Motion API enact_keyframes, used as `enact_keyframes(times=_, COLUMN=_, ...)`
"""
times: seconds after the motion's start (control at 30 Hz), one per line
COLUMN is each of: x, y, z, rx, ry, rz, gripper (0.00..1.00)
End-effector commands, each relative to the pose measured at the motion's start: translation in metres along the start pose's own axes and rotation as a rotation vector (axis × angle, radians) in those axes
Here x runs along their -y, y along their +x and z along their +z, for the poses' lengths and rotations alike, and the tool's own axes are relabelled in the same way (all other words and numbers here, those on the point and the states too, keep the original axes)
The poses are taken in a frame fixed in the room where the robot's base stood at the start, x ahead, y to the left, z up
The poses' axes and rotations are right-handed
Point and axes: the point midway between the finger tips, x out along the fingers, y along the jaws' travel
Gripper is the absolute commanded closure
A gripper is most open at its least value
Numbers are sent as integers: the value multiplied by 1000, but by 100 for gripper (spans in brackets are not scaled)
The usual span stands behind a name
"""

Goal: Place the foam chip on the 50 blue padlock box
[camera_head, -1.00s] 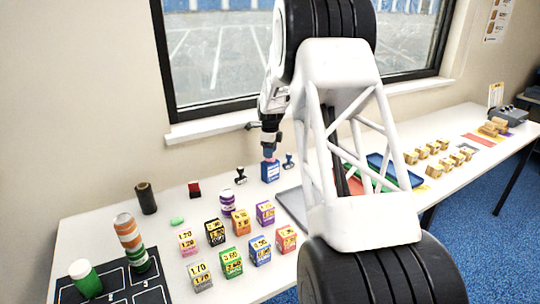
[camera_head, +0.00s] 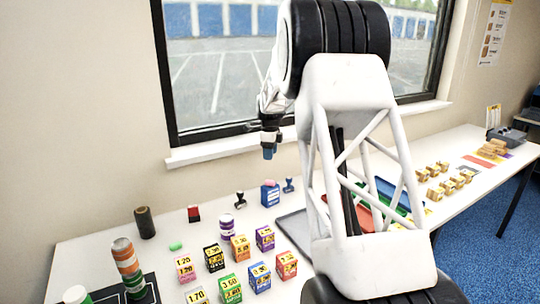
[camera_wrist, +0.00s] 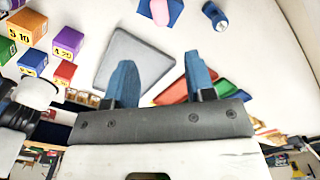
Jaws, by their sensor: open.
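My gripper (camera_head: 268,153) is raised above the back of the table, apart from everything below it. In the wrist view its two blue fingers (camera_wrist: 159,70) stand apart with nothing between them. Below it stands a blue box (camera_head: 270,197) with a pale label, which I cannot read. A pink foam chip (camera_head: 270,184) lies on its top. The wrist view shows the pink chip (camera_wrist: 160,11) resting on the blue box (camera_wrist: 175,10) at the top edge.
Dark-handled stamps (camera_head: 240,199) and (camera_head: 289,185) stand beside the blue box. Several priced cartons (camera_head: 240,247) stand in front. A grey tray (camera_head: 293,229) lies to the right, with coloured trays (camera_head: 385,192) beyond it. The window wall is close behind.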

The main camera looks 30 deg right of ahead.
Motion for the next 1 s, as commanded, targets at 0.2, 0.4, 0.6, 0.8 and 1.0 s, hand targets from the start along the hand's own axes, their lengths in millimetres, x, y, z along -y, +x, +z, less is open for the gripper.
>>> enact_keyframes(times=0.2, x=0, y=0, z=0, rx=0, ry=0, rz=0, gripper=50)
enact_keyframes(times=0.4, x=0, y=0, z=0, rx=0, ry=0, rz=0, gripper=50)
enact_keyframes(times=0.6, x=0, y=0, z=0, rx=0, ry=-2, rz=0, gripper=50)
enact_keyframes(times=0.8, x=-14, y=-8, z=2, rx=2, ry=-51, rz=-5, gripper=50)
enact_keyframes(times=1.0, x=-55, y=-33, z=6, rx=7, ry=-198, rz=-21, gripper=50)
